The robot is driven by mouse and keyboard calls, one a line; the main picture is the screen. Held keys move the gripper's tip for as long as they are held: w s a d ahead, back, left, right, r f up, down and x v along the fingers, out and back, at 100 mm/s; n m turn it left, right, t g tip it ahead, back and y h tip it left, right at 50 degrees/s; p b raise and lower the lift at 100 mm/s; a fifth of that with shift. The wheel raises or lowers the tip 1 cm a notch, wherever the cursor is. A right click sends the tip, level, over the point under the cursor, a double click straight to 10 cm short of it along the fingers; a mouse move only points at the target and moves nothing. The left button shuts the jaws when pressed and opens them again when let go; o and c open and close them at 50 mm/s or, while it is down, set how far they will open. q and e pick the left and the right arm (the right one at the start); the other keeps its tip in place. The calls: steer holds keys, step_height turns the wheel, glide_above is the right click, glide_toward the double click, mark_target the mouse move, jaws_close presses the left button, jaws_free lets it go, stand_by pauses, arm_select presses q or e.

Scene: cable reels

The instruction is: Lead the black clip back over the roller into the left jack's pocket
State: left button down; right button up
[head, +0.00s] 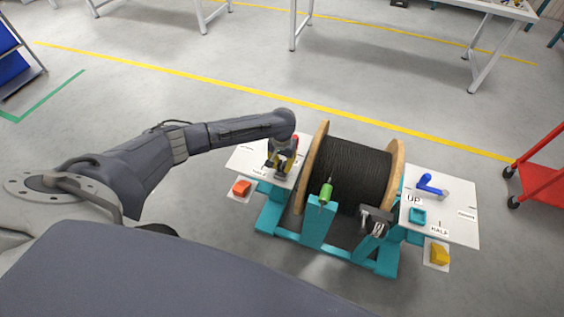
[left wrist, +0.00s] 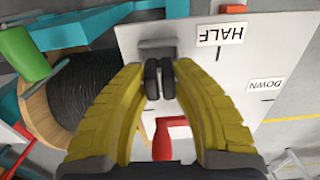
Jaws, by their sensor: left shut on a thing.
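My left gripper (head: 282,172) is over the left jack's white plate (head: 250,158), left of the reel. In the left wrist view its yellow fingers are closed at the tips (left wrist: 160,78), on what seems to be the black clip; the dark pads and the clip are hard to tell apart. A grey block (left wrist: 157,46), perhaps the left jack's pocket, lies just beyond the tips; whether they touch is unclear. The green roller (head: 326,191) sits on the teal frame in front of the reel and shows in the left wrist view (left wrist: 22,54). My right gripper does not show.
The wooden reel (head: 398,165) carries black cable (head: 355,172). A red lever (left wrist: 168,140) is close under my left fingers. A dark block with pale prongs (head: 376,221) is at the reel's front. The right plate (head: 461,228) has a blue lever (head: 430,186) and a teal pocket (head: 417,216).

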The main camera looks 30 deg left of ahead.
arm_select(q)
steer(key=shift+f, duration=1.1)
steer(key=shift+f, duration=0.1)
steer(key=c, duration=1.1)
jaws_free()
step_height(320, 180, up, 12)
